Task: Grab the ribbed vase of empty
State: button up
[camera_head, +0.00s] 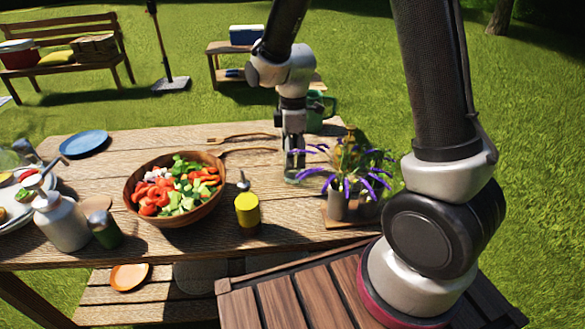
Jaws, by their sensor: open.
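My gripper (294,168) points straight down over the right part of the wooden garden table (270,215), just left of the purple flowers. It is open, with its fingertips low around or in front of a clear, glass-like vessel (291,180). I cannot tell whether they touch it. Ribs are too small to make out, so I cannot be sure that this is the ribbed vase. A grey vase (338,206) stands to its right on a small wooden board (345,222), among purple flowers (350,183).
A wooden bowl of chopped vegetables (133,194), a yellow-topped jar (247,210), a white jug (62,222) and a blue plate (83,143) stand on the table's left and middle. Wooden utensils (248,150) lie behind. Bare table lies in front of my gripper.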

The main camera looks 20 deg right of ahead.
notch_tip(320, 180, down, 4)
jog(key=shift+r, duration=0.1)
jog(key=shift+c, duration=0.2)
jog(key=c, duration=1.2)
jog(key=shift+r, duration=0.1)
